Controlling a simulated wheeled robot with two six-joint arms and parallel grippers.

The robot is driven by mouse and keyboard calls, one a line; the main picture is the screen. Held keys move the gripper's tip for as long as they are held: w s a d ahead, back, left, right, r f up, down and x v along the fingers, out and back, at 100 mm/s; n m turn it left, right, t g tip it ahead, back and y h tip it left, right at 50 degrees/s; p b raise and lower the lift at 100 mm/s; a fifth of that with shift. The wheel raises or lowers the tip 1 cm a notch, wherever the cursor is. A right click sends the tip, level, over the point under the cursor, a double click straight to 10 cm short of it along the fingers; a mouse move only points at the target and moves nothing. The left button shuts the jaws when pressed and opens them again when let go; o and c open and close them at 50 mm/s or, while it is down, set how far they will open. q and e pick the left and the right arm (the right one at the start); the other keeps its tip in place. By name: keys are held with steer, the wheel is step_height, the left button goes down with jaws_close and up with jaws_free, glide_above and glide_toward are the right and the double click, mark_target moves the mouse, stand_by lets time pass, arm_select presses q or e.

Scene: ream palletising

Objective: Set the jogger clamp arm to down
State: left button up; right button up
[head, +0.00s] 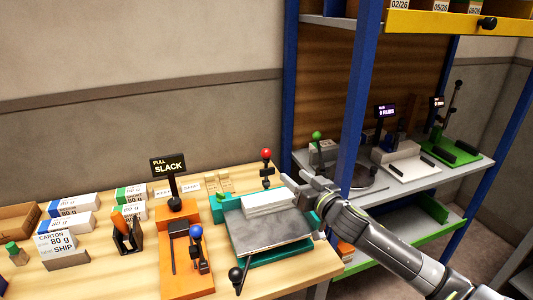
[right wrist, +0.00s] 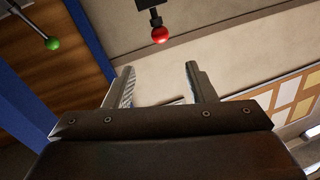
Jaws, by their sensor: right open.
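The teal jogger (head: 270,255) stands on the wooden table, with a grey metal plate and a white paper stack (head: 268,203) on it. At its back rises a black lever with a red ball (head: 267,154), which looks upright; I take it to be the clamp arm. My right gripper (head: 296,186) is beside the jogger's back right corner, to the right of and lower than the red ball. In the right wrist view the fingers (right wrist: 160,85) are apart and empty, and the red ball (right wrist: 160,34) shows beyond their tips, not touching them. My left gripper is out of view.
A black-knobbed lever (head: 236,276) stands at the jogger's front left. An orange device (head: 182,265) with a blue-knobbed lever and a SLACK sign (head: 169,166) is to the left. A blue rack post (head: 358,100) rises close behind my right arm. Shelves with other machines stand at right.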

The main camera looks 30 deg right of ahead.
mark_target(269, 156)
steer(key=w, duration=0.5)
steer(key=w+p, duration=0.1)
steer(key=w, duration=0.4)
steer(key=w+p, duration=0.1)
steer(key=w, duration=0.4)
steer(key=shift+w+d, duration=0.25)
steer(key=shift+w, duration=0.15)
steer(key=shift+f, duration=0.1)
jaws_close()
